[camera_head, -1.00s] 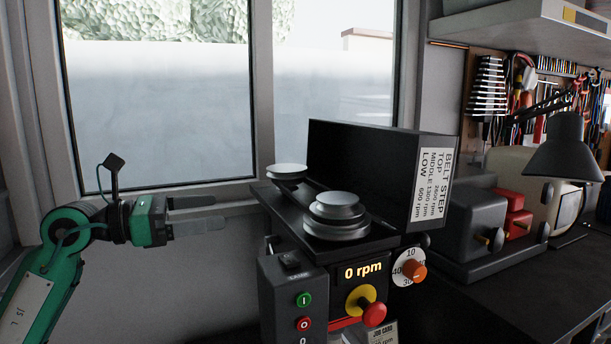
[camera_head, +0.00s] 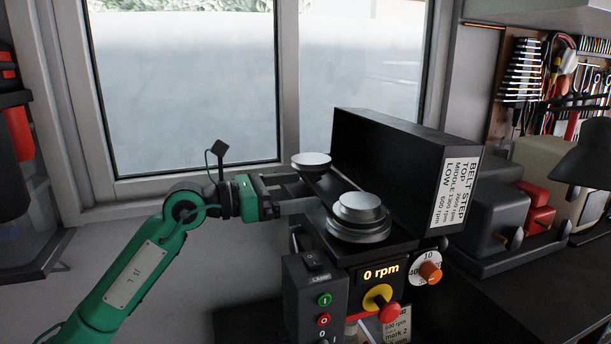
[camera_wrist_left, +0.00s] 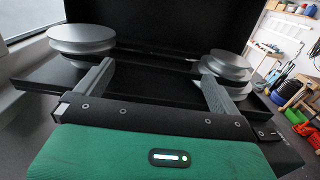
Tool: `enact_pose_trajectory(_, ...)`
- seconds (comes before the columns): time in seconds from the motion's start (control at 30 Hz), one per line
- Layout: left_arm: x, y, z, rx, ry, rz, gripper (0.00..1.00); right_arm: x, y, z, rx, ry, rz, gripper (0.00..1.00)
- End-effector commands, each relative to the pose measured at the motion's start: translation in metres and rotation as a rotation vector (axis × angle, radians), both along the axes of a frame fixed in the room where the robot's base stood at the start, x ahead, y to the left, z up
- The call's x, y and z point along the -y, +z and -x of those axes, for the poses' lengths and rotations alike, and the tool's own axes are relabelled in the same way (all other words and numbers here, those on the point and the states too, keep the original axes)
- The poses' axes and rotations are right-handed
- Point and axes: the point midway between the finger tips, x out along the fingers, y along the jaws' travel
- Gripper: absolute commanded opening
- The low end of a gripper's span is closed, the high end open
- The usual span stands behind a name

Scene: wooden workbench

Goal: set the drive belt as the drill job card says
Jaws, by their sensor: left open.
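The drill's open belt housing shows a rear pulley (camera_head: 311,160) and a stepped front pulley (camera_head: 360,212), both silver. The dark drive belt (camera_head: 326,190) runs between them; I cannot tell its step for sure. My left gripper (camera_head: 303,194) is open at the left side of the housing, fingers pointing at the gap between the pulleys. In the left wrist view its fingers (camera_wrist_left: 155,78) are spread, one near each pulley; contact is unclear. The job card (camera_head: 397,325) is partly hidden; "600 rpm" and "mark 2" show. My right gripper is out of view.
The raised black cover (camera_head: 390,165) stands behind the pulleys, with a belt step label (camera_head: 455,192) giving LOW as 600 rpm. A switch box (camera_head: 315,295) and an orange-tipped dial (camera_head: 428,270) are in front. A lamp (camera_head: 585,165) stands right.

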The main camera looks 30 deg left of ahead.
Motion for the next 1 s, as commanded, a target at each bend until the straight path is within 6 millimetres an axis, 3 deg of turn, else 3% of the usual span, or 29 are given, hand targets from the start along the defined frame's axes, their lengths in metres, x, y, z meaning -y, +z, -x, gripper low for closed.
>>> enact_pose_trajectory(0.2, 0.013, 0.002, -0.015, 0.001, 0.0, 0.002, 1.0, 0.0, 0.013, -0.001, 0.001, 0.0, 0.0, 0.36)
enact_pose_trajectory(0.57, 0.016, -0.001, -0.018, 0.0, 0.0, 0.0, 0.98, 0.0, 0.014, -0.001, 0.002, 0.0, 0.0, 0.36)
enact_pose_trajectory(0.83, 0.015, -0.001, -0.018, 0.0, 0.001, 0.0, 0.45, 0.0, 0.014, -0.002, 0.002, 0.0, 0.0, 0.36)
enact_pose_trajectory(0.87, 0.015, 0.0, -0.018, 0.0, 0.001, 0.0, 0.41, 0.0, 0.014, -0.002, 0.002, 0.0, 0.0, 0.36)
enact_pose_trajectory(1.0, 0.015, -0.003, -0.018, 0.0, 0.001, 0.0, 0.41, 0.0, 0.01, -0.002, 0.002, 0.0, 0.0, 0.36)
